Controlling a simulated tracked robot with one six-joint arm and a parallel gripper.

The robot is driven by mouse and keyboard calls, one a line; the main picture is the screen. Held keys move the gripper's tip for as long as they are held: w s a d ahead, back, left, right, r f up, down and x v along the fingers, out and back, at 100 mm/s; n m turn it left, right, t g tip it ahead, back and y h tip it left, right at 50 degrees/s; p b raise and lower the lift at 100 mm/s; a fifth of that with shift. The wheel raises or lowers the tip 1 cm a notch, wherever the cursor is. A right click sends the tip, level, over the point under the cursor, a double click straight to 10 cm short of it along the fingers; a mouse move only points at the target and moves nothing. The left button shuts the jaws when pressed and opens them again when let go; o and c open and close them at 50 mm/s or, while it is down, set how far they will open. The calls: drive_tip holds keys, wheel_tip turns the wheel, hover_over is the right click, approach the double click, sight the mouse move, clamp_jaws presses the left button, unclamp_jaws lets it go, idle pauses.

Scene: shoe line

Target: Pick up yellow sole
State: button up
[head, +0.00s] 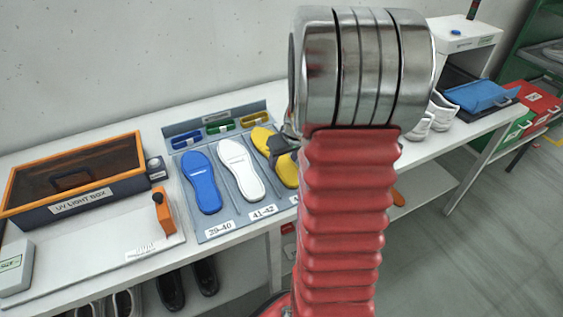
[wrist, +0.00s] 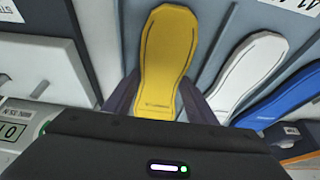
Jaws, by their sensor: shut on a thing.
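The yellow sole (wrist: 163,67) lies between the fingers of my gripper (wrist: 155,100) in the wrist view, one dark finger on each side of it. My gripper is shut on the sole across its width. In the head view the yellow sole (head: 262,139) is partly hidden by my gripper (head: 283,150) and my red arm. It is in or just above the right-hand slot of the grey sole tray (head: 212,232); I cannot tell whether it is lifted.
A white sole (head: 240,168) and a blue sole (head: 202,182) lie left of the yellow one. A UV light box (head: 82,200) stands at the left. White shoes (head: 441,112) and a blue tray (head: 480,96) are at the right.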

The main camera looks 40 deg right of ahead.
sight(284, 163)
wheel_tip(284, 163, up, 10)
idle(0.5)
drive_tip(key=shift+f, duration=0.1)
idle(0.6)
